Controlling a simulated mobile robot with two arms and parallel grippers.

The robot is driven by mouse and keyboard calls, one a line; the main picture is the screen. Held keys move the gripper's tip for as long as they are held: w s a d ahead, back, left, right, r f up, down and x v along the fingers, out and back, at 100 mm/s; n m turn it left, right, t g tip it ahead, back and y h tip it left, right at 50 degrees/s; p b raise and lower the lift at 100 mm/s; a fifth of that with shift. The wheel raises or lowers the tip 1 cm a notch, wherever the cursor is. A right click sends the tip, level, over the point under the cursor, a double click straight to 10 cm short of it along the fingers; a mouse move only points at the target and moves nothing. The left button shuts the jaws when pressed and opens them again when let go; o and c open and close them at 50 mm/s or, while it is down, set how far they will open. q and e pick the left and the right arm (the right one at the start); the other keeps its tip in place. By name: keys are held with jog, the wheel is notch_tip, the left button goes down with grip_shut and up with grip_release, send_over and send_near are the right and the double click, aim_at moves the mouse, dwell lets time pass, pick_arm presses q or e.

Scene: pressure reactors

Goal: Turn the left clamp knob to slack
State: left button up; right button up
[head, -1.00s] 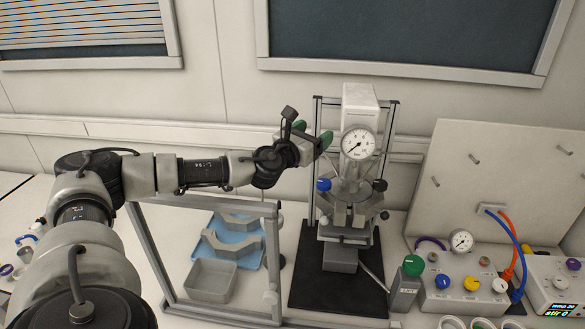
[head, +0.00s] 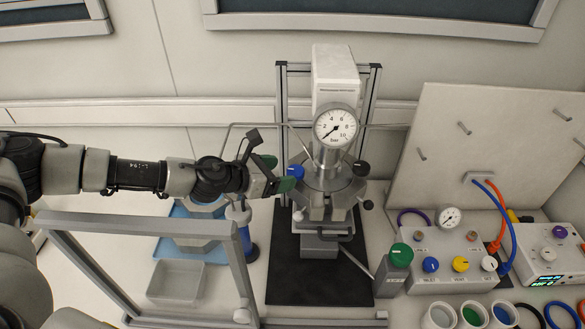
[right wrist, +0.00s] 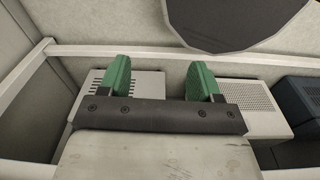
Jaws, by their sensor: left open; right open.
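The pressure reactor (head: 322,185) stands on a black mat (head: 285,268) in the head view. Its upper left carries a blue knob (head: 296,172) and its upper right a black knob (head: 361,168). I cannot tell for sure which left knob is the clamp knob. My left gripper (head: 277,172) is open, with green fingertips just left of the blue knob; contact is unclear. My right gripper (right wrist: 160,78) is open and empty in the right wrist view.
A grey frame (head: 150,222) stands front left, with a grey tray (head: 176,283) and a blue mat (head: 185,252) behind it.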

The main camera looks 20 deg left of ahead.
aim_at(294, 170)
pick_arm(q)
jog(key=x, duration=0.4)
jog(key=shift+w+a+f, duration=0.1)
jog(key=shift+a, duration=0.15)
jog(key=shift+x, duration=0.9)
jog(key=shift+w, duration=0.15)
jog(key=shift+c, duration=2.1)
jog(key=c, duration=0.5)
pick_arm(e)
jog(key=shift+w+a+r, duration=0.15)
jog(key=shift+w+a, duration=0.05)
jog(key=shift+w, duration=0.3)
jog(key=shift+w+a+r, duration=0.15)
jog(key=shift+w+a, duration=0.05)
jog(key=shift+w, duration=0.25)
